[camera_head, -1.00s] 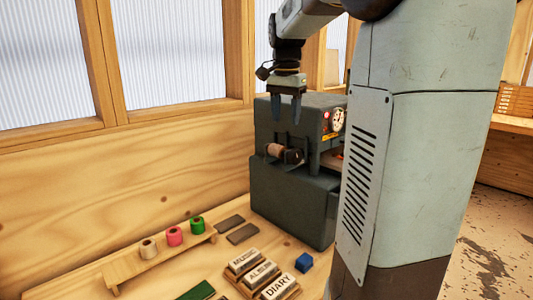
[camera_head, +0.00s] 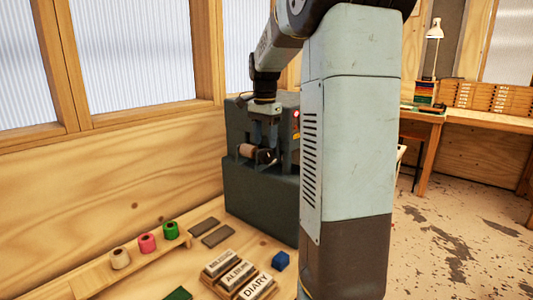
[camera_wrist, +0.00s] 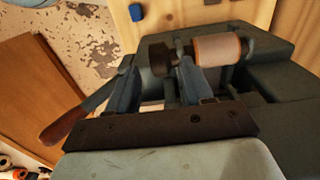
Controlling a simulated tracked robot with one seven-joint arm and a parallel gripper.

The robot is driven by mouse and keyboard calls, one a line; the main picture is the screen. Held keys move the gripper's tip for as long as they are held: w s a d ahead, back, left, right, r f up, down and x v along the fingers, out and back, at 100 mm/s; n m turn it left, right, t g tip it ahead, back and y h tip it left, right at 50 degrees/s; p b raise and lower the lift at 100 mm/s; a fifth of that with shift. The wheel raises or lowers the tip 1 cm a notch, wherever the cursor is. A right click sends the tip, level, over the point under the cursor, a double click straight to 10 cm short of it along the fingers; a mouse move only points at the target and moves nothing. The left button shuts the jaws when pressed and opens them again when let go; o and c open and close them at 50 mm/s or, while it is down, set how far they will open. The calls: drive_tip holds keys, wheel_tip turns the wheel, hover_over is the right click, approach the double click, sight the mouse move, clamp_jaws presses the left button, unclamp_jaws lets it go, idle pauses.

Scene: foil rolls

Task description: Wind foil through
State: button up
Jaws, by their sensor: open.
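The dark machine (camera_head: 262,200) stands against the wooden wall. A pinkish-tan foil roll (camera_head: 247,150) sits on a spindle at its front; it also shows in the wrist view (camera_wrist: 218,48). A dark knob (camera_wrist: 158,55) is on the end of that spindle. My gripper (camera_head: 264,142) is open and pointing down at the spindle. In the wrist view its fingers (camera_wrist: 157,64) stand on either side of the knob, with the roll just right of the right finger. I cannot tell whether the fingers touch the knob.
A wooden rack holds tan (camera_head: 120,258), pink (camera_head: 147,243) and green (camera_head: 170,230) rolls. Lettered blocks (camera_head: 238,275), a blue cube (camera_head: 281,260) and two dark flat pieces (camera_head: 212,231) lie on the bench in front of the machine.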

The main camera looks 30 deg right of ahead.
sight(266, 150)
drive_tip(key=shift+f, duration=2.55)
clamp_jaws()
drive_tip(key=shift+w+d+r+g+y, duration=0.15)
drive_tip(key=shift+g+y, duration=0.2)
drive_tip(key=shift+y, duration=0.65)
drive_tip(key=shift+w+d+r+g+y, duration=0.15)
drive_tip(key=shift+g+y, duration=0.2)
drive_tip(key=shift+y, duration=0.65)
drive_tip(key=shift+s, duration=0.1)
drive_tip(key=shift+c, duration=0.7)
unclamp_jaws()
drive_tip(key=shift+f, duration=0.1)
drive_tip(key=shift+o, duration=0.7)
drive_tip(key=v, duration=1.3)
drive_tip(key=shift+d+r, duration=0.2)
drive_tip(key=shift+r, duration=0.05)
